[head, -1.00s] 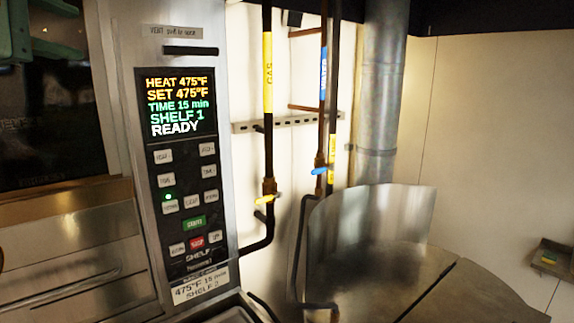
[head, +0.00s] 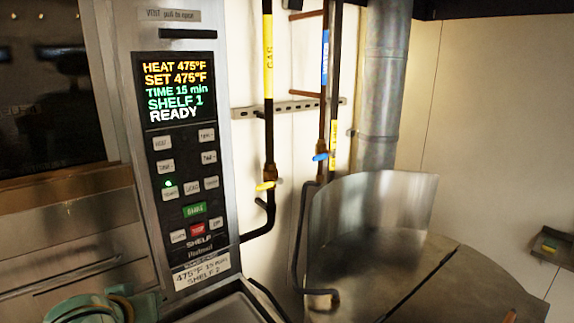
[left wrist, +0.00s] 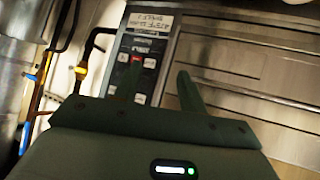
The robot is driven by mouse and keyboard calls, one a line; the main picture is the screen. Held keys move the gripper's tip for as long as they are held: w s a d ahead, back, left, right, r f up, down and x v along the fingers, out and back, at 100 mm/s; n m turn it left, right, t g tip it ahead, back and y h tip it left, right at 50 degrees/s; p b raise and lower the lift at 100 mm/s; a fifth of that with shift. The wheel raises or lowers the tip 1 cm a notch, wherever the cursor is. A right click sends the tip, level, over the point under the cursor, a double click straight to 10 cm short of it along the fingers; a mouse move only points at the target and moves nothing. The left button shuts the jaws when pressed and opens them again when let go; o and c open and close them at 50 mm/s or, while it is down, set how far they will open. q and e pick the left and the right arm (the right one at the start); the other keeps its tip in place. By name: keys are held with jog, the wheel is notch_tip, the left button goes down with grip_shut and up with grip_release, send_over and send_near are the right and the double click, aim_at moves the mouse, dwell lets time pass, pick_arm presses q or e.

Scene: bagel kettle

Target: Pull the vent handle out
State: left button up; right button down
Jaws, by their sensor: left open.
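The vent handle (head: 188,34) is a short black horizontal bar near the top of the oven's control panel in the head view. It sits just below the label "VENT pull to open" (head: 172,15) and above the display. My left gripper (left wrist: 158,82) is open and empty in the left wrist view, its two green fingers apart in front of the lower control panel buttons. The vent handle is not in the wrist view. A green part of mine shows at the bottom left of the head view, well below the handle. My right gripper is not in view.
The display (head: 178,87) reads READY above several buttons. A gas pipe (head: 268,60) with a yellow valve lever and a water pipe (head: 325,60) with a blue one run right of the panel. A curved metal guard (head: 370,215) stands at lower right. Space before the handle looks clear.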

pick_arm(q)
jog(key=s+a+f+m+g+y, duration=0.1)
jog(key=s+f+m+g, duration=0.1)
jog(key=s+f+m, duration=0.6)
jog(key=s+a+f+m+g+y, duration=0.1)
jog(key=s+f+m+y, duration=0.1)
jog(key=s+f, duration=0.65)
jog(key=s+d+f+g+h+b, duration=0.15)
jog(key=f+b, duration=0.25)
jog(key=f, duration=0.7)
jog(key=s+d+f+g+h+b, duration=0.1)
jog(key=s+f+b, duration=0.2)
jog(key=f, duration=0.9)
jog(key=s+d+f+g+h+b, duration=0.1)
jog(key=s+d+f+b, duration=0.2)
jog(key=f, duration=0.8)
jog(key=s+a+f+n+g+h+b, duration=0.1)
jog(key=s+f+n+g+b, duration=0.2)
jog(key=s+f+b, duration=0.7)
jog(key=s+f, duration=1)
jog(key=f, duration=0.5)
jog(key=shift+a+f, duration=0.2)
jog(key=shift+f, duration=0.2)
jog(key=shift+s, duration=0.1)
